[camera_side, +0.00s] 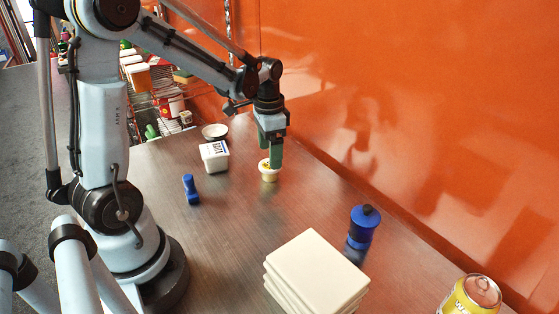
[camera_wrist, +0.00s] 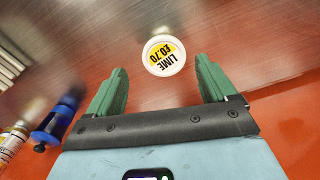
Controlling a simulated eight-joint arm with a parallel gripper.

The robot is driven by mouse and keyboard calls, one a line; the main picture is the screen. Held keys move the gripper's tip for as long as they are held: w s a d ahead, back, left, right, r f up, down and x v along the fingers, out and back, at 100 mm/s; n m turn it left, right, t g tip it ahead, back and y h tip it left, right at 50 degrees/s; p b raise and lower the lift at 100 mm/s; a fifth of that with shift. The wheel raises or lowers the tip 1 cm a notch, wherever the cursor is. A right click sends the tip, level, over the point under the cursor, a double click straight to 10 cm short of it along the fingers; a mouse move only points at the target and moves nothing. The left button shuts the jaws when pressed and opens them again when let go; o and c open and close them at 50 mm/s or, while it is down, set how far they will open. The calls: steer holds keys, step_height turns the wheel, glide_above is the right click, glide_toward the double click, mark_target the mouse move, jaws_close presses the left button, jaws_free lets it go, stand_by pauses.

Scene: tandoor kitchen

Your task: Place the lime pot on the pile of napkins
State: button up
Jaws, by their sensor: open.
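The lime pot (camera_wrist: 164,55) is a small white tub, and its lid reads "LIME £0.70" in the wrist view. In the side view the lime pot (camera_side: 268,174) stands upright on the metal counter, right below my gripper (camera_side: 270,160). In the wrist view my gripper (camera_wrist: 160,80) has its two green fingers spread wide, with the pot between and just beyond their tips. I cannot tell whether a finger touches it. The pile of napkins (camera_side: 318,262) is a square cream stack at the front of the counter; its edge (camera_wrist: 10,68) shows at the left of the wrist view.
A blue grinder (camera_side: 362,228) stands behind the napkins, and a yellow can (camera_side: 472,296) is at the front right. A white tub (camera_side: 214,156), a small bowl (camera_side: 215,131) and a blue object (camera_side: 190,188) are left of the pot. An orange wall (camera_side: 400,100) bounds the back.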

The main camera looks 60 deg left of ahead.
mark_target(270, 171)
steer(key=shift+w+a+f, duration=0.1)
steer(key=shift+a+f, duration=0.05)
steer(key=shift+f, duration=1.45)
steer(key=shift+a+f, duration=0.1)
steer(key=shift+f, duration=1.45)
steer(key=shift+c, duration=0.3)
steer(key=c, duration=1)
steer(key=shift+r, duration=0.15)
